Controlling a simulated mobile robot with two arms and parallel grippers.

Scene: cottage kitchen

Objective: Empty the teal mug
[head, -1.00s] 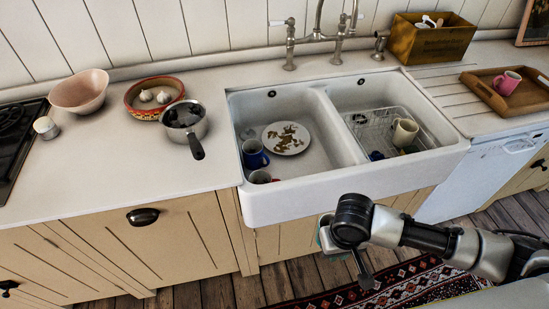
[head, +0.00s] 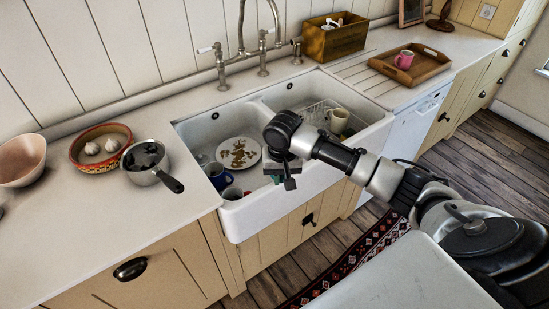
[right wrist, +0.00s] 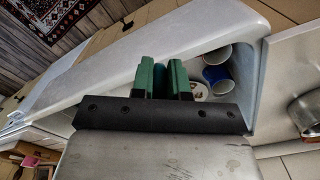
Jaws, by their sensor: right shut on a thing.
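My right gripper (head: 288,178) is over the front part of the double sink (head: 258,222), near the left basin. In the right wrist view its green fingers (right wrist: 162,82) are shut on a teal thing (right wrist: 160,72), which looks like the teal mug. Only a sliver of it shows between the fingers. In the head view the gripper hides almost all of it, so I cannot tell its tilt or what is inside. My left gripper is not in view.
The left basin holds a plate with brown scraps (head: 239,154), a blue mug (head: 217,177) and a red-lined mug (head: 233,193). A cream mug (head: 338,117) stands in the right basin's rack. A saucepan (head: 147,163) and bowls are on the left counter.

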